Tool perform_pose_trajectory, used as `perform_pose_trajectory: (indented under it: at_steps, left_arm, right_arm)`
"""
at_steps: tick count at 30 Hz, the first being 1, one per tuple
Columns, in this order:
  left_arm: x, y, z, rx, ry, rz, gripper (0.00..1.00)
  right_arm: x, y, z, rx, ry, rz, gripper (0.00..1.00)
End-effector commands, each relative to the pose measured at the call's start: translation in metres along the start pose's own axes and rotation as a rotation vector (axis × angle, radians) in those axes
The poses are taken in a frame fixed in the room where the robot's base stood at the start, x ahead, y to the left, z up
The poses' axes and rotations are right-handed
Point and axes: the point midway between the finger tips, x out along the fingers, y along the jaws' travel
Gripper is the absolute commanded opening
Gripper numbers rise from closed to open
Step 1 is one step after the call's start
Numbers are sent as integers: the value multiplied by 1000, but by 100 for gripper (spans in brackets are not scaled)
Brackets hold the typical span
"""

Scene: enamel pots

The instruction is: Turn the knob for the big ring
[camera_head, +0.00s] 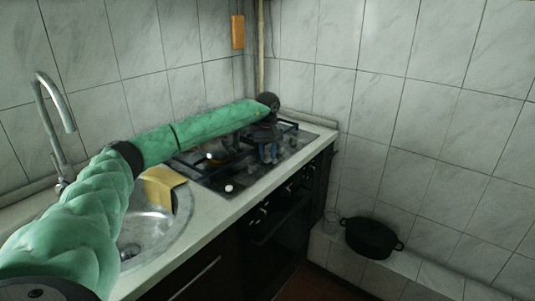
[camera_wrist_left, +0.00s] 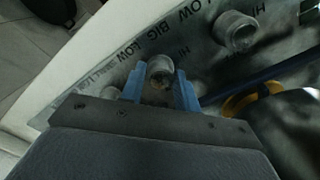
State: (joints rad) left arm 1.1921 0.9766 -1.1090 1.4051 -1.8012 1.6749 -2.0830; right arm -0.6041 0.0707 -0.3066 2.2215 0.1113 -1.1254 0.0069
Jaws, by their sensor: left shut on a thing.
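My left gripper (camera_head: 268,153) reaches down over the far front part of the gas hob (camera_head: 205,180). In the left wrist view its two blue fingers (camera_wrist_left: 160,88) are shut on a grey round knob (camera_wrist_left: 160,70), one on each side. The word BIG is printed on the metal panel beside this knob, with LOW and HI marks. A second grey knob (camera_wrist_left: 236,30) stands to the upper right, apart from the fingers. A pale knob (camera_head: 228,188) shows at the hob's near end. My right gripper is out of view.
A yellow cloth or sponge (camera_head: 159,190) lies at the sink (camera_head: 140,238), below the tap (camera_head: 52,115). A black pot (camera_head: 371,237) stands on a low ledge at the right. Tiled walls close off the hob's back and far end. A burner's orange ring (camera_wrist_left: 243,100) lies close to the gripper.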

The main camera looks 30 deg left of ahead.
Motion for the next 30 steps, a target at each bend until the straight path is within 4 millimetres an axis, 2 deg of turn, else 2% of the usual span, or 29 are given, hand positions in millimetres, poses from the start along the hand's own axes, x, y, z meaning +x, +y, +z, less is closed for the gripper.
perform_pose_trajectory:
  at_steps: [5,6,9,20,23,30]
  left_arm:
    - [-1,0,-1,-1,2,1,9]
    - [-1,0,-1,-2,2,1,35]
    - [-1,0,-1,-2,2,1,54]
    - [-5,0,0,-1,1,1,54]
    - [-15,0,-1,-1,3,3,54]
    - [-52,0,-1,-2,2,1,54]
  right_arm:
    - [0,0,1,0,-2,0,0]
    - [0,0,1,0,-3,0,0]
    - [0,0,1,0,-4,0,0]
    - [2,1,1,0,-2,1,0]
    - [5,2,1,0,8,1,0]
    - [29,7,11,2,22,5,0]
